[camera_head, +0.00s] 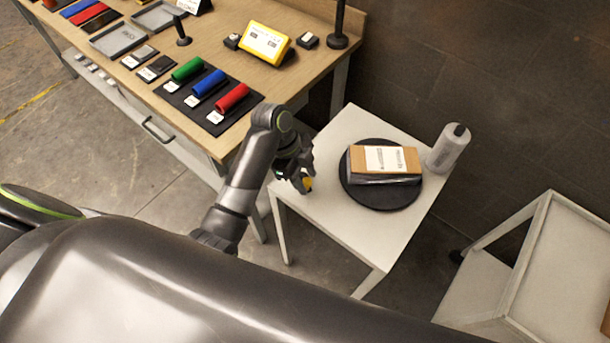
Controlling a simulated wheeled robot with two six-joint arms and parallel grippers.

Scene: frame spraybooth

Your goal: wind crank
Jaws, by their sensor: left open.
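My left gripper (303,184) hangs fingers-down at the left edge of a small white table (335,222). It is open. A small yellow piece (307,184) shows at its fingertips; I cannot tell whether it is a crank knob or whether the fingers touch it. No crank handle can be made out clearly; the gripper and wrist cover that area. A black round plate (388,199) lies on the white table and carries a dark flat item with a brown box (410,160) on top. My right gripper is not in view.
A grey-white bottle (448,148) stands at the white table's right corner. A wooden workbench (228,135) with red, blue and green rolls and a yellow device (264,41) lies behind my left wrist. Another white table (560,265) stands at the right.

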